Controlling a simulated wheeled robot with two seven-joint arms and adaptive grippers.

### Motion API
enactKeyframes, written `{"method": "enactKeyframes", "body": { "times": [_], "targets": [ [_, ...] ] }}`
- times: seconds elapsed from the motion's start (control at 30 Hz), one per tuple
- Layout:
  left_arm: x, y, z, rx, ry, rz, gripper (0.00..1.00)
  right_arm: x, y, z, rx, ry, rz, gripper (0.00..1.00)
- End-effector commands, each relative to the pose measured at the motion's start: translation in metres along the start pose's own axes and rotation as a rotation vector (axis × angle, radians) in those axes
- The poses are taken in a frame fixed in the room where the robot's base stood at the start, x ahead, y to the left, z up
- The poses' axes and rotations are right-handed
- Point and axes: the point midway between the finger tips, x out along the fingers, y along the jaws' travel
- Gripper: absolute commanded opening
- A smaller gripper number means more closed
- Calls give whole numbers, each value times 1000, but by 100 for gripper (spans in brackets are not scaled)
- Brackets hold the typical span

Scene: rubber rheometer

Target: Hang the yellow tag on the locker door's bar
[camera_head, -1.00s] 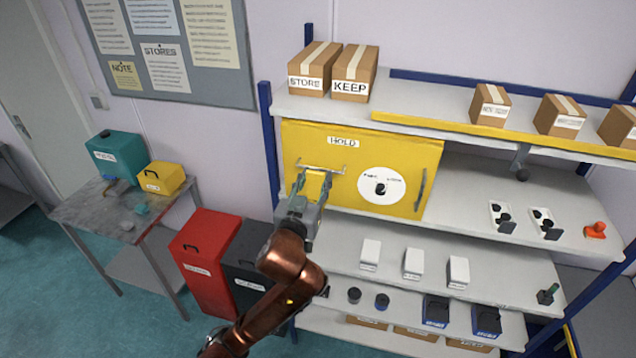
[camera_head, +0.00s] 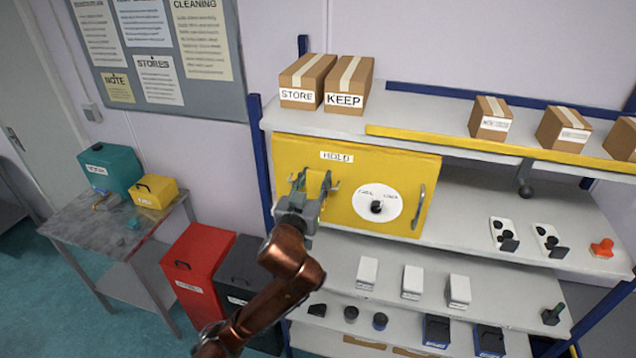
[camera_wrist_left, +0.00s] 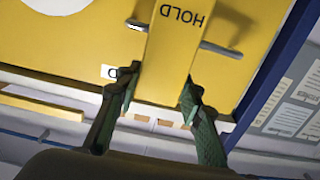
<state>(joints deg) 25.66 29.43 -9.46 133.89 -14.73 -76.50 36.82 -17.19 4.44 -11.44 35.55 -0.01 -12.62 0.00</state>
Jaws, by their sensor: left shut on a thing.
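The yellow tag, marked HOLD (camera_wrist_left: 172,42), fills the upper middle of the left wrist view, lettering upside down. My left gripper (camera_head: 312,182) is shut on it, a finger on each side; in the left wrist view the fingertips (camera_wrist_left: 161,78) flank its narrower end. The metal bar (camera_wrist_left: 222,50) on the yellow locker door (camera_head: 350,155) passes behind the tag, showing on both sides of it. In the head view the bar's right end (camera_head: 335,184) shows beside my fingers; the gripper and tag hide much of the rest. I cannot tell whether the tag touches the bar.
The door carries a white dial (camera_head: 362,198) and a handle (camera_head: 419,212). STORE (camera_head: 303,82) and KEEP (camera_head: 348,86) boxes stand on the shelf above. A red bin (camera_head: 200,265) and a small table (camera_head: 80,235) stand to the left.

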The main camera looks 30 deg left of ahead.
Motion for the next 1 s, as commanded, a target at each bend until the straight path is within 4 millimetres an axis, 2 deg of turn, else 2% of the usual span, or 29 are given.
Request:
{"method": "enactKeyframes", "body": {
  "times": [0.2,0.5,0.9,0.93,1.0],
  "targets": [
    [5,-8,0,2,1,-9,0,6,-1,0,0,0,-1,41],
    [6,-7,17,-1,-1,-7,0,14,0,1,0,1,0,41],
    [6,-4,18,0,1,-2,0,14,2,2,-1,-1,3,41],
    [6,-4,18,0,1,-2,36,14,2,2,-1,-1,3,41],
    [6,-3,18,0,1,-1,41,14,3,3,-2,-1,3,41]
  ]
}}
